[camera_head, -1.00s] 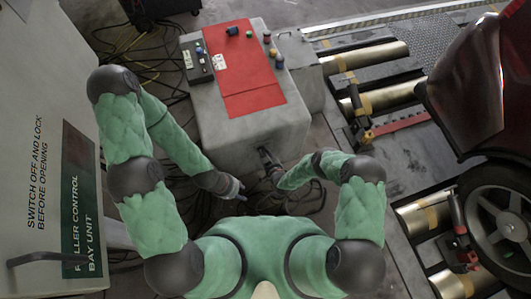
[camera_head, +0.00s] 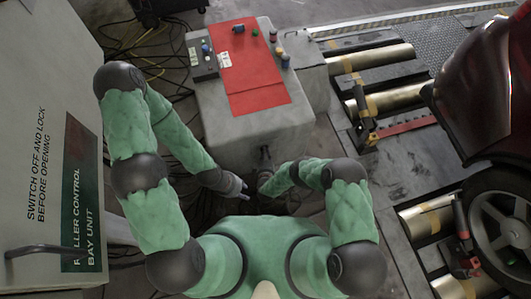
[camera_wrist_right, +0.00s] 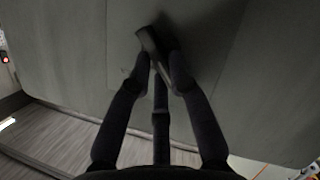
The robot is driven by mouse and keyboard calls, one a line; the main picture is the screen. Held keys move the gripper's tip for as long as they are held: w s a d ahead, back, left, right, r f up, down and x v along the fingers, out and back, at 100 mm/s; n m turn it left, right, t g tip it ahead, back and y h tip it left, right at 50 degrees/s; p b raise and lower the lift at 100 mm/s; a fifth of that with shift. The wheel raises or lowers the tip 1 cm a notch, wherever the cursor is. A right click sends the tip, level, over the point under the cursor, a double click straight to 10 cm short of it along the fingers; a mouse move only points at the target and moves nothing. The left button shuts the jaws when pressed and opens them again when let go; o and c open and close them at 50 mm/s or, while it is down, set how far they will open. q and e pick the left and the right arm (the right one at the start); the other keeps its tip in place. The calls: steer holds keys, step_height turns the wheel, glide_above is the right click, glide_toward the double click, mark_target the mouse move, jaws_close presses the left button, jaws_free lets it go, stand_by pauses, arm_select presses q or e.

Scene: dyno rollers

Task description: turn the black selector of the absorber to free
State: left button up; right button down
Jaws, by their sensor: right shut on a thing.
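The absorber is the grey cabinet (camera_head: 258,127) with a red top panel. Its black selector (camera_wrist_right: 150,44) is a bar-shaped handle on the front face, tilted in the right wrist view with its upper end to the left. In the head view the selector (camera_head: 264,152) is a small dark piece low on the front. My right gripper (camera_wrist_right: 160,66) is shut on the selector, with fingers on both sides of it. In the head view my right gripper (camera_head: 263,175) is just below the cabinet front. My left gripper (camera_head: 244,191) is beside it, apart from the cabinet; its opening is unclear. No free marking is readable.
A control box (camera_head: 203,58) and several coloured knobs are on the cabinet top. Cables (camera_head: 148,42) lie on the floor at left. A roller bay control unit (camera_head: 50,130) stands at far left. Rollers (camera_head: 380,55) and a red car (camera_head: 485,85) are at right.

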steer(key=shift+a+n+h, duration=0.1)
steer(key=shift+n+h, duration=0.2)
steer(key=shift+n, duration=0.2)
steer(key=c, duration=1.1)
jaws_free()
steer(key=shift+c, duration=0.2)
steer(key=shift+s, duration=0.15)
steer(key=v, duration=1.1)
steer(key=shift+s, duration=0.45)
steer(key=shift+w, duration=0.1)
